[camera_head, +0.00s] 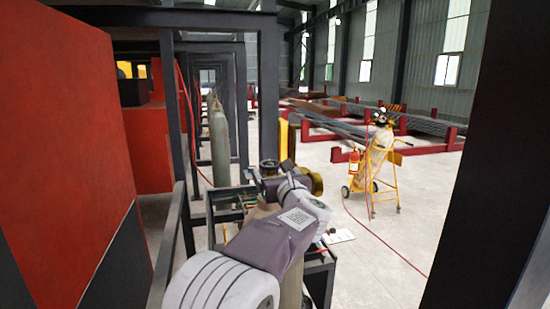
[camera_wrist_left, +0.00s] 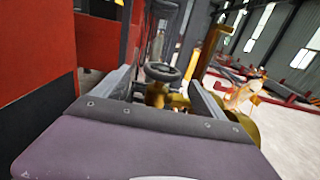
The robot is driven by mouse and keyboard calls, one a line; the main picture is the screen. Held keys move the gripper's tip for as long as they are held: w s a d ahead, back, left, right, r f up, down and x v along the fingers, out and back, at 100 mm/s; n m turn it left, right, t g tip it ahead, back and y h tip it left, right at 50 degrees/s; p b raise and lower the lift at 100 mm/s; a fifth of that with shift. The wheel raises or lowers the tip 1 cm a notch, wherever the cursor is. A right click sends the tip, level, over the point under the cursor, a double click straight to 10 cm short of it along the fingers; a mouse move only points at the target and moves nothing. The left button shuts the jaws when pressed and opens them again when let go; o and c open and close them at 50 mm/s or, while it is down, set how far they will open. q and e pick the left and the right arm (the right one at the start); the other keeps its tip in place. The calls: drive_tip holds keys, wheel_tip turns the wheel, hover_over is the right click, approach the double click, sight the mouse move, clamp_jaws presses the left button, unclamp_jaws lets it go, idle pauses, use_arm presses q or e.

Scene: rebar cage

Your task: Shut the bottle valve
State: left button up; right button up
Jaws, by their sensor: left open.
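In the left wrist view the bottle valve shows as a dark round handwheel (camera_wrist_left: 162,72) on a brass body (camera_wrist_left: 158,96). My left gripper (camera_wrist_left: 161,80) is open, with one grey finger on each side of the valve. The handwheel shows between the fingertips; I cannot tell whether either finger touches it. In the head view my left gripper (camera_head: 262,180) is at the valve, and the dark handwheel (camera_head: 268,164) shows just past it. A brass part (camera_head: 316,183) shows to the right of the gripper. My wrist hides much of the bottle below. My right gripper is not in view.
A red panel (camera_head: 60,130) stands close on the left. A grey cylinder (camera_head: 219,145) stands upright behind the valve. A yellow cart (camera_head: 377,168) with a bottle and a red extinguisher (camera_head: 354,162) stands on open floor at right. A dark post (camera_head: 485,160) is near.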

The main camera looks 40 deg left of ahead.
sight(267, 163)
use_arm(q)
drive_tip(key=shift+w+d+r, duration=0.15)
drive_tip(key=shift+w+d, duration=0.05)
drive_tip(key=shift+w, duration=0.1)
drive_tip(key=p+x, duration=0.4)
drive_tip(key=x, duration=0.4)
drive_tip(key=shift+s+a+p, duration=0.15)
drive_tip(key=shift+a+p, duration=0.1)
drive_tip(key=shift+p, duration=0.1)
drive_tip(key=shift+w+a, duration=0.15)
drive_tip(key=shift+w, duration=0.05)
